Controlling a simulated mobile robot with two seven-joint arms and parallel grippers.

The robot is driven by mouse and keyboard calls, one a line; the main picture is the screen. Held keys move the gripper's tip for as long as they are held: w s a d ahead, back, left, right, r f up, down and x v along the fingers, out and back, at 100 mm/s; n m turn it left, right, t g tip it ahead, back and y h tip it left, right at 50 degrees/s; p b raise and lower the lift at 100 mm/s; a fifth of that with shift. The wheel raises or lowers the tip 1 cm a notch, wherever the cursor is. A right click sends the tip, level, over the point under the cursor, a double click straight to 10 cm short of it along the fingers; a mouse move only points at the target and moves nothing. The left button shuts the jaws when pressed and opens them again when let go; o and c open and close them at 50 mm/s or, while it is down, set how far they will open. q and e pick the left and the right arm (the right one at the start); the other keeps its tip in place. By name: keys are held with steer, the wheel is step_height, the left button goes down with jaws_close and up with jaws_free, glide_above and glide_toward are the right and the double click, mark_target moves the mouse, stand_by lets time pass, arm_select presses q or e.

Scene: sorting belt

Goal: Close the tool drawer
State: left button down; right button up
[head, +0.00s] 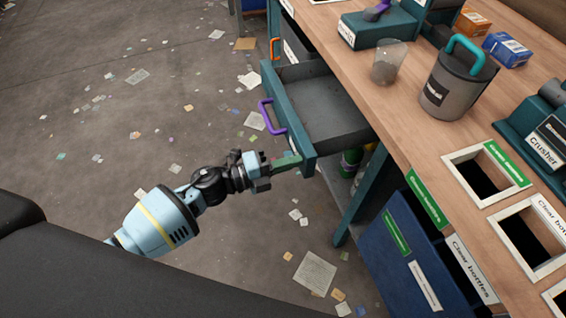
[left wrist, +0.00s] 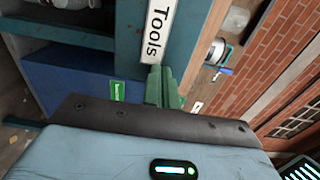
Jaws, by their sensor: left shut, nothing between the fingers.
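The tool drawer (head: 325,112) stands pulled out from under the wooden counter, and its grey inside looks empty. Its teal front carries a purple handle (head: 272,117). My left gripper (head: 289,163) is shut and empty, at the near end of the drawer front and below the handle in the picture. In the left wrist view the green fingers (left wrist: 161,88) reach the teal front just beside the white "Tools" label (left wrist: 158,28). I cannot tell whether they touch it. My right gripper is in neither view.
The wooden counter (head: 415,135) holds a clear cup (head: 388,62), a grey bin (head: 455,85) with a teal handle, and labelled sorting openings. A blue bin (head: 405,255) stands below. The floor left of the drawer is open, with scattered paper scraps.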

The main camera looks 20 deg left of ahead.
mark_target(349, 145)
arm_select(q)
steer(key=b+x, duration=0.2)
steer(key=x, duration=1.2)
steer(key=shift+w+d+b, duration=0.15)
steer(key=shift+d+b, duration=0.05)
steer(key=shift+b, duration=0.2)
steer(key=shift+w+d, duration=0.2)
steer(key=shift+d, duration=0.05)
steer(key=shift+d+r, duration=0.2)
steer(key=shift+r, duration=0.05)
